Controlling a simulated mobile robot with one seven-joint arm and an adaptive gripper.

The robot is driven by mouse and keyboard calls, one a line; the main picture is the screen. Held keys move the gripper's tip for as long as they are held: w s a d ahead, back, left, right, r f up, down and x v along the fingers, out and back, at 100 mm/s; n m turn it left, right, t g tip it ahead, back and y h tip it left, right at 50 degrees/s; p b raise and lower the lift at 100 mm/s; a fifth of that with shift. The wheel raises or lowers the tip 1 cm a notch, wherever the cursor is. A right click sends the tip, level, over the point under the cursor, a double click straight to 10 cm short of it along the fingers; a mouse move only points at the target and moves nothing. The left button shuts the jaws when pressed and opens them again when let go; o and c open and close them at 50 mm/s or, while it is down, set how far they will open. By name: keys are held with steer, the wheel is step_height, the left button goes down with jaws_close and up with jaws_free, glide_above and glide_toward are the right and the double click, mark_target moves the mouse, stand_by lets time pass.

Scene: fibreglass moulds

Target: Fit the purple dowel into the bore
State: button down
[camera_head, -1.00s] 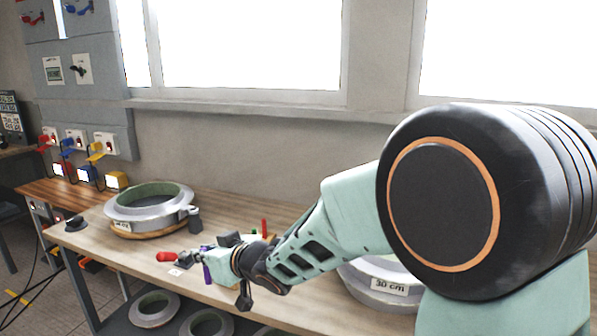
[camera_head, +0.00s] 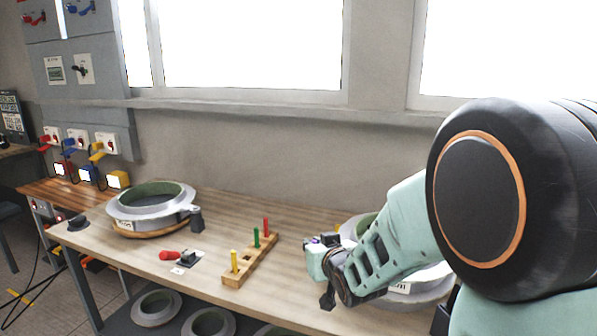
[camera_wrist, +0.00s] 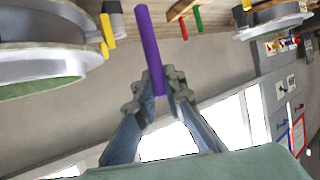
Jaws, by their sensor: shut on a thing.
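The purple dowel (camera_wrist: 149,45) is held near one end between the two fingertips of my gripper (camera_wrist: 160,88) in the wrist view. Most of its length sticks out beyond the fingers, in the air. In the head view my gripper (camera_head: 318,250) is at the left side of the right-hand round mould (camera_head: 400,300), partly in front of it. The mould also shows in the wrist view (camera_wrist: 40,65), apart from the dowel. A dark and yellow fitting (camera_wrist: 106,28) lies beside it.
A wooden rack (camera_head: 238,278) holds yellow, green and red dowels upright. A red-handled clamp (camera_head: 178,256) lies left of it. Another round mould (camera_head: 150,213) stands at the bench's left. The bench (camera_head: 290,285) is clear between the rack and my gripper. More rings lie below.

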steer(key=d+m+h, duration=0.3)
steer(key=d, duration=0.7)
step_height(320, 180, up, 16)
steer(key=p, duration=1.6)
steer(key=shift+s+p, duration=0.35)
steer(key=shift+s, duration=0.05)
